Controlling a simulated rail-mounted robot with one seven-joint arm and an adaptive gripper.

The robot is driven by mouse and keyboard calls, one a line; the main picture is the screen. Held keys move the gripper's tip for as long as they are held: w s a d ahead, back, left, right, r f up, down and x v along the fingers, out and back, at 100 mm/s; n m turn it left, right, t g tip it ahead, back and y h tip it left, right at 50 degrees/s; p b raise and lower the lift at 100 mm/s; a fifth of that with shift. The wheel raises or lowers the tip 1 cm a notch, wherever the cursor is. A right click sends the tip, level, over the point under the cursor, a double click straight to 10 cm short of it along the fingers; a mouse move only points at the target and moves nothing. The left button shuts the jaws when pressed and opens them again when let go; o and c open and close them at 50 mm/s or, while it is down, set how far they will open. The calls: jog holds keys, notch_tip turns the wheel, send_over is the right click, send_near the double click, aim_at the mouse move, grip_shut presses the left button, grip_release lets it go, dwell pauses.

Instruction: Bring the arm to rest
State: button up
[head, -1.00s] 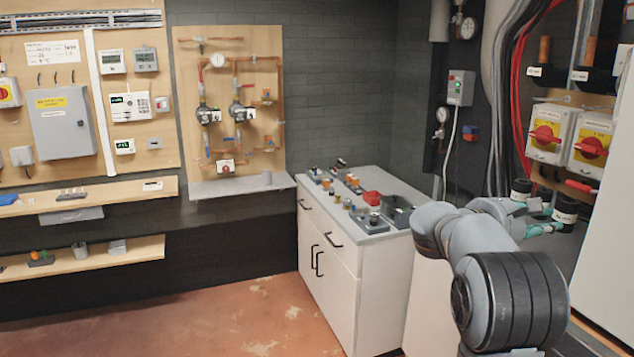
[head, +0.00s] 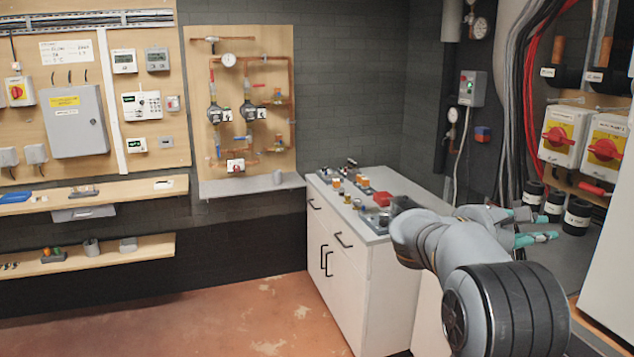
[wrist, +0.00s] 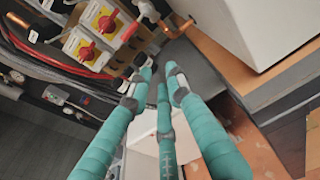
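My gripper (head: 547,225) is at the right of the head view, at the end of my bent grey arm. Its teal fingers stand apart with nothing between them. In the wrist view the gripper (wrist: 158,84) shows three long teal fingers, spread and empty. In the head view the fingers are left of and in front of a group of black cylinders with white bands (head: 577,216). They look apart from the cylinders, though depth is hard to judge.
A white cabinet (head: 340,262) with small parts on top stands left of my arm. Red-and-yellow switches (head: 607,148) hang on the right wall board. A large white box (wrist: 250,25) is close on the right. The floor (head: 240,320) at front left is clear.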

jog(key=w+d+p, duration=0.3)
jog(key=w+d, duration=0.1)
jog(key=d, duration=0.4)
jog(key=w+d+r+p, duration=0.1)
jog(key=w+d+p, duration=0.2)
jog(key=d, duration=0.4)
jog(key=shift+w+d+p, duration=0.3)
jog(key=shift+w+d, duration=0.05)
jog(key=shift+w, duration=0.05)
